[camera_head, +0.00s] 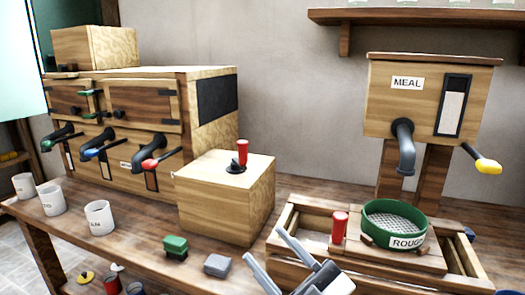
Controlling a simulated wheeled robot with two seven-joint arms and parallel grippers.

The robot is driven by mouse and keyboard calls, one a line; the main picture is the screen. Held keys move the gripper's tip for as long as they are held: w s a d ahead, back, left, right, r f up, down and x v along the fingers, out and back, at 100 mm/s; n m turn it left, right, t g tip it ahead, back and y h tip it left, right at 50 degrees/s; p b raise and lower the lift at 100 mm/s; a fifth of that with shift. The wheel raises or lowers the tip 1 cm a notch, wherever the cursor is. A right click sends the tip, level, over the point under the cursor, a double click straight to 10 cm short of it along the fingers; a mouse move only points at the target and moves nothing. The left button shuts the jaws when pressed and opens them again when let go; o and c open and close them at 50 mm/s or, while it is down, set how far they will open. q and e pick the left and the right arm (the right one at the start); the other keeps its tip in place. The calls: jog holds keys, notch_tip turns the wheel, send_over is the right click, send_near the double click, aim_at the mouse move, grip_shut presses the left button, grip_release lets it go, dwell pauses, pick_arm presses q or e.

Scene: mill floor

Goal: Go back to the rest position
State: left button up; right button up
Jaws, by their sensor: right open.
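My right gripper (265,246) reaches in from the bottom edge, right of the middle. Its two grey fingers are spread apart, open, with nothing visible between them. They point up and left, in front of the wooden sifter frame (287,217) and overlapping its left front corner in the picture; I cannot tell whether they touch it. A green-rimmed sieve (370,216) labelled "ROUGH" sits in that frame, with a red handle (339,227) left of it. My left gripper is not in view.
A wooden box (222,205) with a red-knobbed lever stands mid-bench. Green (175,247) and grey (217,265) blocks lie near the front edge. White cups (100,217) stand at left below a cabinet with spouts (115,175). A "MEAL" hopper (428,100) hangs above the sieve.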

jog(key=s+d+f+m+h, duration=0.1)
jog(key=d+f+m+h, duration=0.4)
jog(key=f, duration=0.4)
jog(key=s+d+f+m+h, duration=0.2)
jog(key=d+f+m+h, duration=0.1)
jog(key=f+m+h, duration=0.6)
jog(key=s+d+f+m+g+h, duration=0.1)
jog(key=s+d+f+g, duration=0.3)
jog(key=s+f, duration=0.5)
notch_tip(320, 180, down, 3)
jog(key=shift+d+r+m+g, duration=0.1)
jog(key=shift+d+m+g, duration=0.05)
jog(key=shift+m+g, duration=0.2)
